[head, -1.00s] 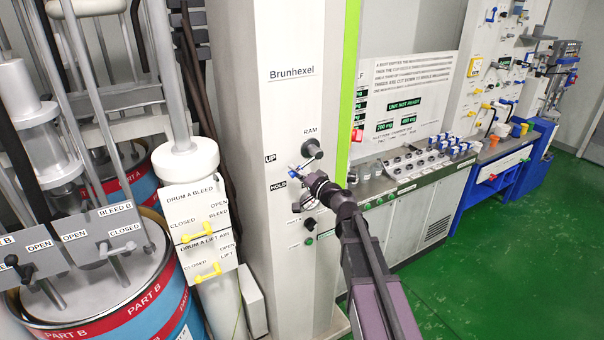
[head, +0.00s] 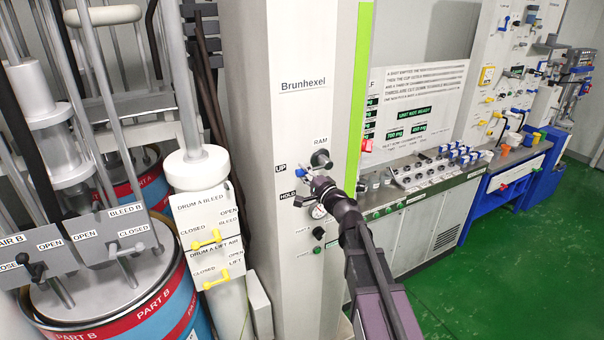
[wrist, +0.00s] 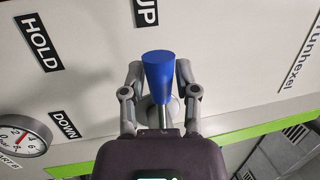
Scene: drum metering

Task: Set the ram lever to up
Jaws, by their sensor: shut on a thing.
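The ram lever's blue handle (wrist: 158,75) sits between the two fingers of my gripper (wrist: 158,88), which is shut on it. In the head view, the blue tip (head: 303,172) shows at the end of my gripper (head: 309,179), just lower left of the round RAM knob (head: 321,158). The lever leans left from the knob, toward the gap between the UP label (head: 281,168) and the HOLD label (head: 288,196). In the wrist view, the handle is just below the UP label (wrist: 145,10); the DOWN label (wrist: 65,125) is left of the fingers. My gripper hides part of the lever's base.
A gauge (wrist: 22,137) and a black knob (head: 319,233) are on the same white column below the lever. The Drum A panel (head: 205,220) with yellow handles stands left. A counter with switches (head: 430,170) lies right. The green floor (head: 490,260) is clear.

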